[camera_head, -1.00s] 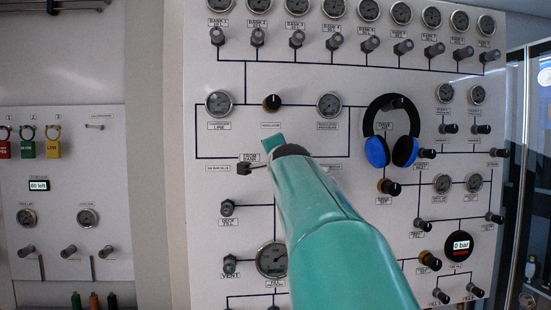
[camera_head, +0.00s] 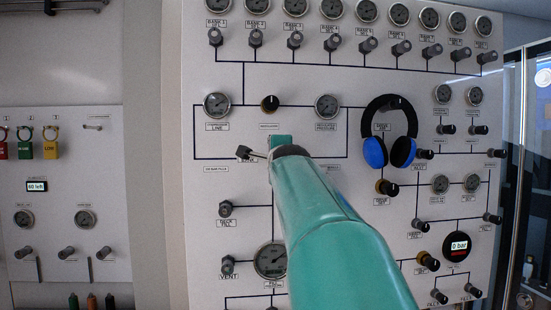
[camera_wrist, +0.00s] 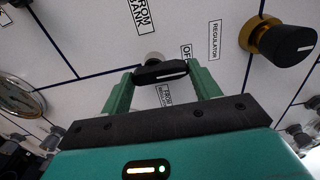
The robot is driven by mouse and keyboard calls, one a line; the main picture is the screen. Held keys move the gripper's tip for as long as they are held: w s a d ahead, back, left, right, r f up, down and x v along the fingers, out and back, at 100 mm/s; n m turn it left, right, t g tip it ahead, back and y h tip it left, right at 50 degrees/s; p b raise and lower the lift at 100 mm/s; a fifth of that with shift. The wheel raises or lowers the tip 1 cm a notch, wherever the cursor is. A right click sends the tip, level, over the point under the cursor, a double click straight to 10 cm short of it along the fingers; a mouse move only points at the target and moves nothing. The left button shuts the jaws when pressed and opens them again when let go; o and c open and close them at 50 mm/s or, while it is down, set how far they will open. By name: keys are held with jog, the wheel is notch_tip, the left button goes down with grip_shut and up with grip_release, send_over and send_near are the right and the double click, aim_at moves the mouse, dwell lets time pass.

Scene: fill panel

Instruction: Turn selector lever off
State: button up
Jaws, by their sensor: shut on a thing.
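The selector lever (camera_wrist: 165,73) is a black bar with a white stripe on a pale round stem. In the wrist view it lies between the green fingertips of my gripper (camera_wrist: 160,70), which is shut on it. The stripe end lies just below an OFF label (camera_wrist: 187,52).
A black-and-gold regulator knob (camera_wrist: 282,40) is close on the right in the wrist view. Blue-and-black headphones (camera_head: 388,135) hang right of my gripper. Gauges and valve knobs fill the panel, including a Vent knob (camera_head: 228,268) lower left.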

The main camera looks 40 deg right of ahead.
jog(key=o, duration=1)
jog(key=v, duration=1.3)
jog(key=shift+s+a, duration=0.3)
